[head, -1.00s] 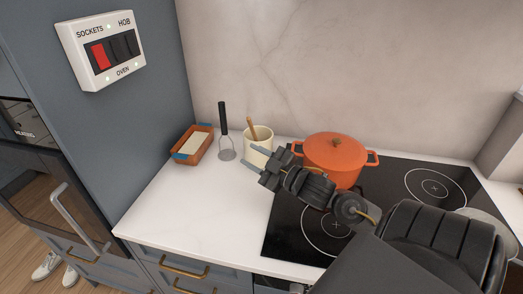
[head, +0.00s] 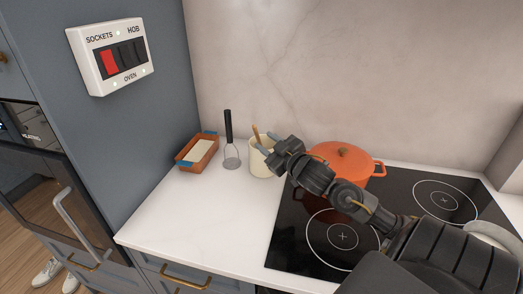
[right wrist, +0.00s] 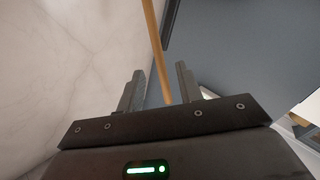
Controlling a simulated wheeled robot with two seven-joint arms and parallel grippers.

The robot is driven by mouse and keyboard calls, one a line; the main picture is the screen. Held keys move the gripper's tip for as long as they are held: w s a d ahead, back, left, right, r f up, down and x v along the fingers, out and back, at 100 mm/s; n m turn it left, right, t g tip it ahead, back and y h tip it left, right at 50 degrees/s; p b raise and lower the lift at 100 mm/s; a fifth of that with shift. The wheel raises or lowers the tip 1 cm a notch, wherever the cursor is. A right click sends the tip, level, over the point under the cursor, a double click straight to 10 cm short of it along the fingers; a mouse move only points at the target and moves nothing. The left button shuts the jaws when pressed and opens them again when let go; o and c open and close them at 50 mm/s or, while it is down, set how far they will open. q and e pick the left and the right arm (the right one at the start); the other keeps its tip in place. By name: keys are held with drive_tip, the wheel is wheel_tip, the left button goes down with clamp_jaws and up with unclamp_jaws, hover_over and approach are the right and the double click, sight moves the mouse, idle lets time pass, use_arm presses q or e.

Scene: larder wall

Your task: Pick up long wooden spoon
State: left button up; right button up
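The long wooden spoon (head: 256,133) stands in a cream crock (head: 259,160) at the back of the counter, its handle leaning up out of the rim. In the right wrist view the spoon's handle (right wrist: 155,50) runs down between the two fingers. My right gripper (head: 266,140) is open at the crock's top, with the handle beside its fingertips; the fingers also show in the right wrist view (right wrist: 157,82), apart, with gaps on both sides of the handle. The spoon's lower part is hidden. My left gripper is not in view.
An orange lidded pot (head: 345,160) stands on the black hob (head: 300,235), right behind my right forearm. A masher (head: 230,150) with a black handle and a terracotta dish (head: 197,152) stand left of the crock. The front-left counter (head: 190,215) is clear.

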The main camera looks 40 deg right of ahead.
sight(258, 137)
drive_tip(key=w+p, duration=0.2)
drive_tip(key=w, duration=0.2)
drive_tip(key=shift+w+d, duration=0.1)
drive_tip(key=shift+w, duration=0.55)
drive_tip(key=shift+s, duration=0.1)
clamp_jaws()
